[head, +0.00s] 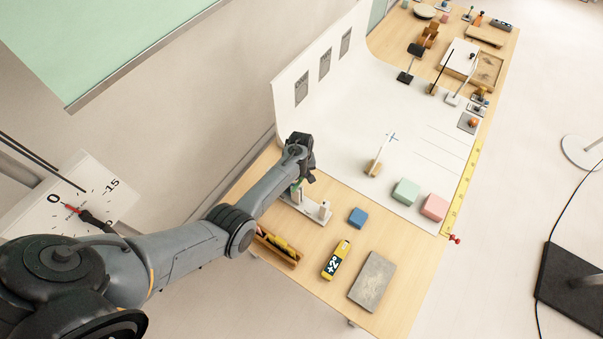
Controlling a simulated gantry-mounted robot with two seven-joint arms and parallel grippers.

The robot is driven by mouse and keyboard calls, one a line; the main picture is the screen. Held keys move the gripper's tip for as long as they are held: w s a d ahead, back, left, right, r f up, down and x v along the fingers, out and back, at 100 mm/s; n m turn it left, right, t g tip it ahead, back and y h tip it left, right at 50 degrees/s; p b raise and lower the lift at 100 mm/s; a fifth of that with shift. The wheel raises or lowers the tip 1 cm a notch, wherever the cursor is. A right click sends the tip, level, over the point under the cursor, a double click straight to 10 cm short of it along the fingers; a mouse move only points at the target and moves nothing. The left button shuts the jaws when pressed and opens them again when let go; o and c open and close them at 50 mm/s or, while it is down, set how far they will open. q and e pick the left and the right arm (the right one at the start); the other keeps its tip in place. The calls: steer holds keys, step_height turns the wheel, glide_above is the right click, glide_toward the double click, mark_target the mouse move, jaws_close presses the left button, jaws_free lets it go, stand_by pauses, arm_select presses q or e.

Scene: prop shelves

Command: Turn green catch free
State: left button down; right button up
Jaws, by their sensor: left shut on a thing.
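The green catch (297,186) shows as a small green piece at the white stand (291,201) near the table's left edge. The stand also carries a pale upright post (324,209). My left gripper (305,177) is over the stand, right at the green catch, and is shut on it. The dark gripper body hides most of the catch and its contact with the fingers. The catch's exact angle cannot be told. My right gripper is not in view.
Green (405,191) and pink (434,207) blocks stand on the white backdrop sheet (345,140). A dial panel (45,215) is at left.

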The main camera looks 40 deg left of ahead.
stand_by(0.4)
arm_select(q)
steer(key=c, duration=0.9)
jaws_free()
steer(key=shift+o, duration=0.2)
step_height(320, 180, up, 11)
steer(key=shift+s+f, duration=0.15)
